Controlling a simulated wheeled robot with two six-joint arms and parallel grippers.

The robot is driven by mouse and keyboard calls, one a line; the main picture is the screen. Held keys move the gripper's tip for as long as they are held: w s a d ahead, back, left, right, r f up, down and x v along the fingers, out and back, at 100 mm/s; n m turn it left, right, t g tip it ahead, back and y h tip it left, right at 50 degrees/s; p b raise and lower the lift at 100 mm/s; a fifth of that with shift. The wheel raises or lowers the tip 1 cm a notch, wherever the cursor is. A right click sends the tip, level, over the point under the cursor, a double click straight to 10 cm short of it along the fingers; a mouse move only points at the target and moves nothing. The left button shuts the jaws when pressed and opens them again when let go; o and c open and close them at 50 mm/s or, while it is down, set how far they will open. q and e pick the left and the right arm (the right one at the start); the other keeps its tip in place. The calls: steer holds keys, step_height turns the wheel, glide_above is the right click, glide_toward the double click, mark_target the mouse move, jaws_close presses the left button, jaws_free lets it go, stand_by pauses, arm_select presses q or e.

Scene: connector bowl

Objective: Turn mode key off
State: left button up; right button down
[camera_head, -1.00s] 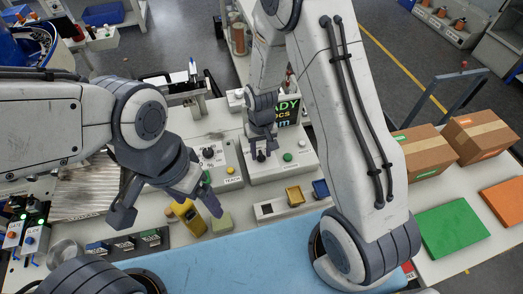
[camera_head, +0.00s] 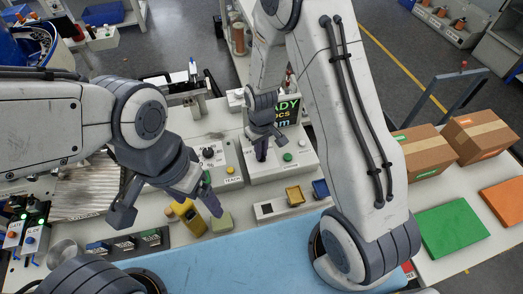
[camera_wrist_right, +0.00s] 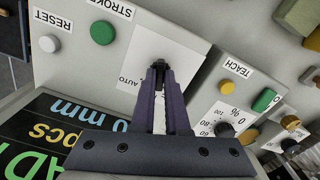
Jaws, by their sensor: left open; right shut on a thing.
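The mode key (camera_wrist_right: 159,66) is a small dark piece on a white label plate marked AUTO in the right wrist view. My right gripper (camera_wrist_right: 160,72) is shut on it, and the fingers cover most of it. In the head view my right gripper (camera_head: 261,153) points down at the grey control box (camera_head: 258,176), and the key is hidden there. The key's exact angle cannot be told. My left gripper (camera_head: 172,206) is open and empty, above the bench left of the box.
Near the key are a green STROKE button (camera_wrist_right: 103,32) and a white RESET button (camera_wrist_right: 47,43). A TEACH panel with a dial (camera_head: 208,153) stands beside it. A display (camera_head: 286,109) is behind. A yellow object (camera_head: 187,216) lies by my left gripper.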

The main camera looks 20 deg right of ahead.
steer(key=n, duration=0.4)
steer(key=shift+n, duration=0.7)
steer(key=c, duration=0.9)
jaws_free()
step_height(320, 180, up, 11)
steer(key=shift+f+b, duration=0.2)
steer(key=shift+b, duration=0.25)
